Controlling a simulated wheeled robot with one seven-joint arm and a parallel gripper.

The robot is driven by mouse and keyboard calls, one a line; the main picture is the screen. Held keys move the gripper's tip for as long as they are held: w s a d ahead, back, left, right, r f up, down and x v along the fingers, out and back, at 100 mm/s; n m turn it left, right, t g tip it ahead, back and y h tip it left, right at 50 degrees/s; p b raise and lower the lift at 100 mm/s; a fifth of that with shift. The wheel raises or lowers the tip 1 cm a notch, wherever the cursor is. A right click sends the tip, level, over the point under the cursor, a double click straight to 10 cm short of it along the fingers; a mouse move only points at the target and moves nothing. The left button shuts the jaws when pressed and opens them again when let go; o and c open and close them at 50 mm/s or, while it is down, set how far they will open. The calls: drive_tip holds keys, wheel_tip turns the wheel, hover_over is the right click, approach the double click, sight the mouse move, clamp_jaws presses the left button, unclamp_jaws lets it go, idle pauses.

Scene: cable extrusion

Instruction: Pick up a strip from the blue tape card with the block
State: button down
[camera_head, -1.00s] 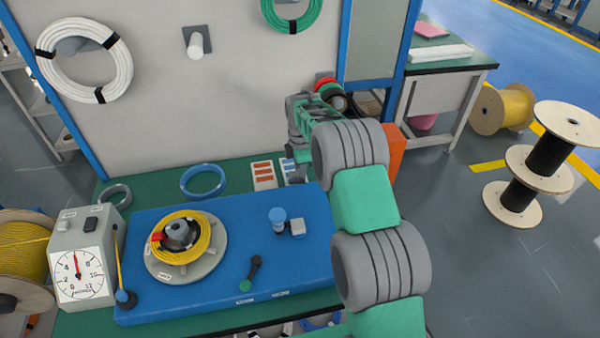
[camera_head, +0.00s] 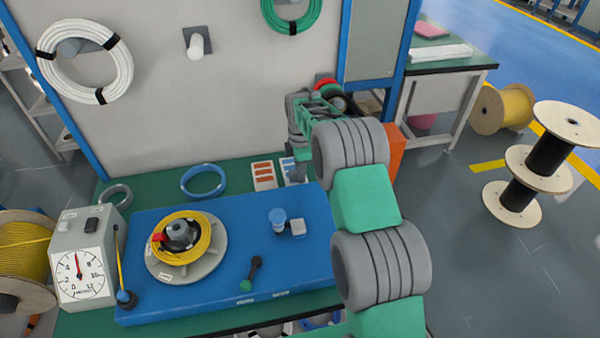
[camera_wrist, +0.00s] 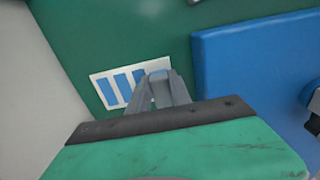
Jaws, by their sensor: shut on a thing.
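The blue tape card (camera_wrist: 103,88) is a white card with several blue strips, lying flat on the green bench top. In the head view the card (camera_head: 287,166) is partly hidden behind my gripper (camera_head: 299,173). In the wrist view my gripper (camera_wrist: 157,86) is over the right end of the card and hides part of it. It is shut on a small pale grey block (camera_wrist: 158,73), little of which shows between the fingertips. I cannot tell whether the block touches the card or has a strip on it.
A card with orange strips (camera_head: 264,178) lies just left of the blue one. A blue ring (camera_head: 203,196) lies further left. The raised blue board (camera_head: 330,262) carries a yellow cable coil (camera_head: 197,254). The grey wall panel (camera_head: 230,100) rises close behind the bench.

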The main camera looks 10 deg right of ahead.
drive_tip(key=shift+r+p, duration=1.6)
drive_tip(key=shift+r, duration=1.75)
